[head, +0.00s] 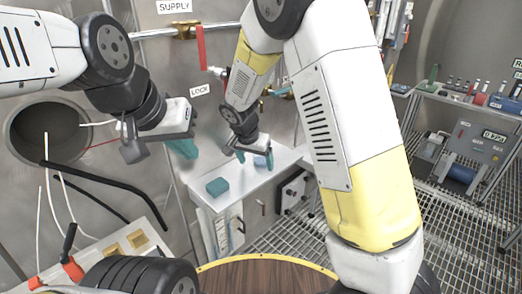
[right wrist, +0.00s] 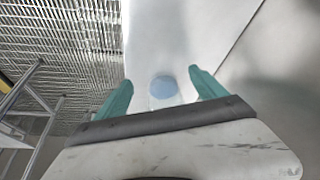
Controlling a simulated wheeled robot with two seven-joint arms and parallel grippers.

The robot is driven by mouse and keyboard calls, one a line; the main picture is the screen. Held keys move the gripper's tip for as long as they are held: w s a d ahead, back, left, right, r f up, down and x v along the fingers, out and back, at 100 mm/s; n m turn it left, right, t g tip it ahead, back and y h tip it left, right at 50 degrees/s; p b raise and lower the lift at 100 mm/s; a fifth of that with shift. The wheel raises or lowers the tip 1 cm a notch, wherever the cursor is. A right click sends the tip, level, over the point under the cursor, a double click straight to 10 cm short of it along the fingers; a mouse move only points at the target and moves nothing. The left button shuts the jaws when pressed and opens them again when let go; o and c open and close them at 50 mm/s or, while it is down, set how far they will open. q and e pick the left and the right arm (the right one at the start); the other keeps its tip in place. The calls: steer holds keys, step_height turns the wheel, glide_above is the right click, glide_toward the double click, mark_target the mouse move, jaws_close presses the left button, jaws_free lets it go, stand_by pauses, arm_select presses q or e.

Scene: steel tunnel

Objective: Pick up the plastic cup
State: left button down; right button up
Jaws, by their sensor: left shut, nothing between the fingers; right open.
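The plastic cup (head: 259,161) is small, pale blue and partly see-through. It is on the white shelf (head: 283,162) against the steel wall, partly hidden by my right gripper (head: 254,158) in the head view. In the right wrist view, the cup (right wrist: 163,87) shows between the two spread teal fingers of my right gripper (right wrist: 160,80), with a gap on each side. That gripper is open and holds nothing. My left gripper (head: 187,150) is shut and empty, in front of the wall left of the shelf.
A red lever (head: 201,48) and pipe are on the wall above. A round wooden top (head: 265,277) is in front. A rack (head: 470,100) with bottles stands at right above grated floor.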

steer(key=w, duration=0.1)
steer(key=w+d, duration=0.1)
steer(key=w, duration=0.1)
steer(key=w+d, duration=0.1)
steer(key=w, duration=0.1)
steer(key=shift+w+d+f, duration=0.15)
steer(key=shift+w+f, duration=0.1)
steer(key=shift+f, duration=0.3)
steer(key=c, duration=1.6)
steer(key=shift+r, duration=0.1)
